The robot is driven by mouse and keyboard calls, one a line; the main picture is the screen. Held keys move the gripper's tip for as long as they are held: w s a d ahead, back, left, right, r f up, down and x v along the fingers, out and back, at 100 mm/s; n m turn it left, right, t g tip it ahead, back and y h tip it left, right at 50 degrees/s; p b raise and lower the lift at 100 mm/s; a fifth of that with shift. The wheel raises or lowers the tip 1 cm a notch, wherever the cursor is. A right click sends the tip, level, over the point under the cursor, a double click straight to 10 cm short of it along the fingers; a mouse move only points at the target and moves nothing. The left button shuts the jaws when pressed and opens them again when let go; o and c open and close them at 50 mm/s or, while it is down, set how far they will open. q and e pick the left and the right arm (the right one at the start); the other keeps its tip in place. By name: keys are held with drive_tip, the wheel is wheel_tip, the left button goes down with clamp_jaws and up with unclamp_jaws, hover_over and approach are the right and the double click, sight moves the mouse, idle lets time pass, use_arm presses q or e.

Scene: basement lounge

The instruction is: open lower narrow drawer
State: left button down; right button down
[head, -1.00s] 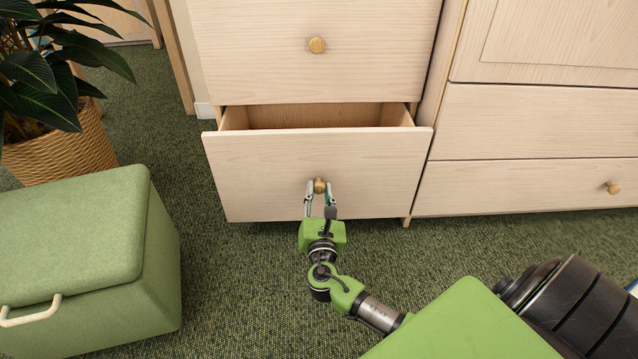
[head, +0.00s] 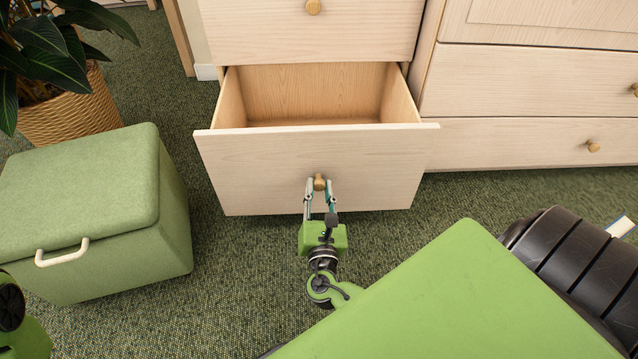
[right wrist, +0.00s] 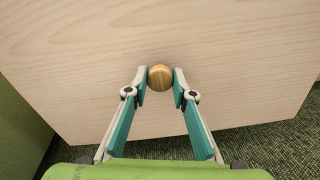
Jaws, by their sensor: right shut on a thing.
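The lower narrow drawer (head: 270,165) is pulled well out of the pale wood cabinet, and its inside shows, looking empty. Its round wooden knob (head: 319,182) sits in the middle of the front. My right gripper (head: 319,186) is shut on this knob. In the right wrist view the two fingertips (right wrist: 160,80) press on either side of the knob (right wrist: 160,77), close to the drawer front (right wrist: 80,60). At the lower left edge of the head view a small green and black part of my left arm shows, but its gripper is not in view.
A green storage box (head: 85,200) with a light handle stands on the carpet left of the drawer. A plant in a wicker basket (head: 75,108) is behind it. The upper drawer (head: 370,30) is shut. A wider cabinet (head: 520,140) stands on the right.

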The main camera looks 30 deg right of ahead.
sight(315, 129)
drive_tip(key=c, duration=1.7)
unclamp_jaws()
drive_tip(key=shift+r, duration=0.15)
wheel_tip(315, 129, up, 10)
drive_tip(key=shift+f, duration=0.1)
